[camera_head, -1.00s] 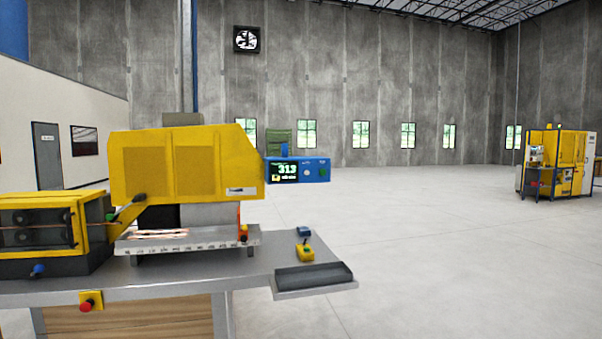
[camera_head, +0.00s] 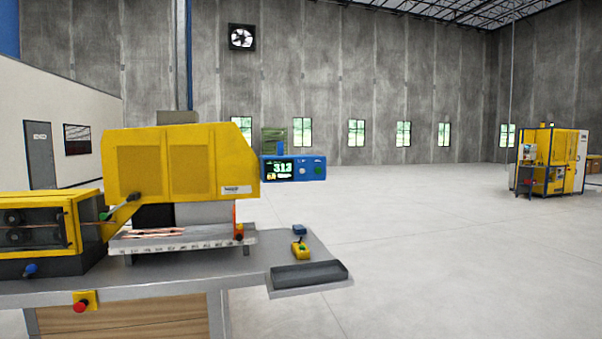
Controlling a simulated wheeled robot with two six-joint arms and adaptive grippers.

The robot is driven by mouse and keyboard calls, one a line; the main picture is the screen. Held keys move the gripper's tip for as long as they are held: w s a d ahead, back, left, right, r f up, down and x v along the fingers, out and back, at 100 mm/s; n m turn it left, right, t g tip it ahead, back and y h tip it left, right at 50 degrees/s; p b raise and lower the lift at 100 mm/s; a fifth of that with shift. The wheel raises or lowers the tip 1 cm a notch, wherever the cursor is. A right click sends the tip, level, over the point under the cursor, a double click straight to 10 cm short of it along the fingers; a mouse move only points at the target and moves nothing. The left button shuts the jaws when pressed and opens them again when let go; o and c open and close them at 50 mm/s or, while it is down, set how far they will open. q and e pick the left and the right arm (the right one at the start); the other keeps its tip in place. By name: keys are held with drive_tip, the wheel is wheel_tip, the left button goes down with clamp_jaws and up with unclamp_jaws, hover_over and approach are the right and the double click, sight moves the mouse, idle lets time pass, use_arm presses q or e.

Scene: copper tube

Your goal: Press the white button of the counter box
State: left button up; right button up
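The blue counter box (camera_head: 309,161) is mounted at the right end of the yellow machine, with a lit display (camera_head: 279,170) showing green digits. Neither of my grippers is in the view, so nothing touches the box.
The yellow machine (camera_head: 180,165) stands on a grey workbench (camera_head: 200,272) with copper tubes (camera_head: 150,233) on its tray. A dark tray (camera_head: 308,274) and a yellow pendant (camera_head: 300,249) are at the bench's right end. Open floor (camera_head: 450,250) lies to the right.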

drive_tip(key=shift+a, duration=0.1)
clamp_jaws()
idle(0.4)
idle(1.0)
